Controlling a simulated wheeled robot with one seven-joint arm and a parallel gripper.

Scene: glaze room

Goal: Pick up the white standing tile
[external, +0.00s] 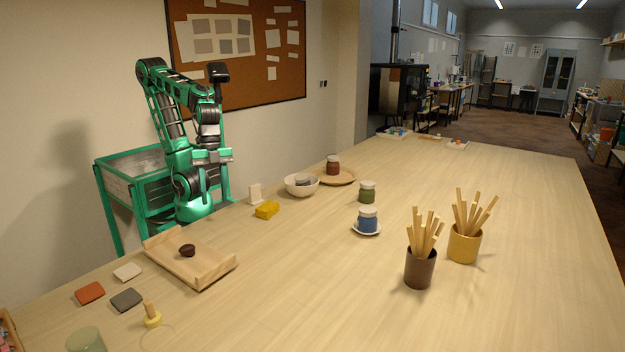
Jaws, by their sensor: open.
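The white standing tile (255,193) stands upright on the wooden table, near its wall-side edge. It is just behind a yellow block (267,210) and left of a white bowl. My gripper (214,158) is above and to the left of the tile, apart from it, beyond the table's edge. It is open, and I see nothing held in it. The gap between its fingers is too small to make out clearly.
The bowl (301,190) holds something grey. A wooden tray (205,268) with a dark lump is nearer the camera. Lidded jars and two stick-filled cups (420,270) (464,246) stand to the right.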

